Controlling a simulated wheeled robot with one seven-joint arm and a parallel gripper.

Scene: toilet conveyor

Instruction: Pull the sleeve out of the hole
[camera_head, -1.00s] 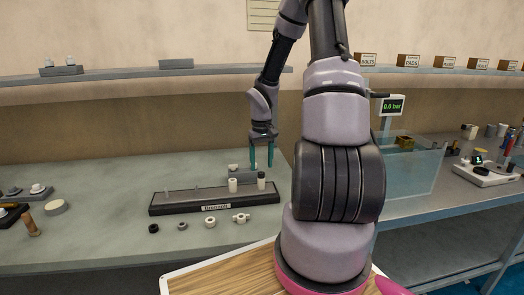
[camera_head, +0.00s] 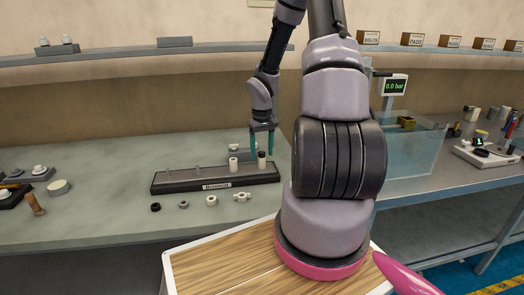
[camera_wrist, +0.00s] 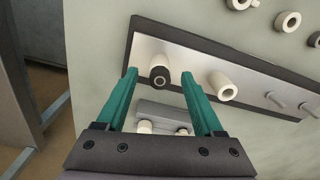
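A dark tray (camera_head: 190,185) with a label on its front lies on the bench. A pale cylinder with a black top (camera_head: 262,162) stands near its right end. A plain white sleeve (camera_head: 233,165) stands to its left. My gripper (camera_head: 262,153) is over the black-topped cylinder, fingers pointing down. In the wrist view my gripper (camera_wrist: 160,73) is open, with the black-topped cylinder (camera_wrist: 160,77) between its teal fingertips and a gap on both sides. The white sleeve (camera_wrist: 222,86) lies outside the right finger. I cannot tell which piece is the task's sleeve, nor see its hole.
A grey block (camera_wrist: 165,112) with white pieces sits beside the tray, close to the fingers. Several small rings (camera_head: 212,200) lie in front of the tray. A clear tank (camera_head: 412,155) and a gauge display (camera_head: 395,85) stand to the right.

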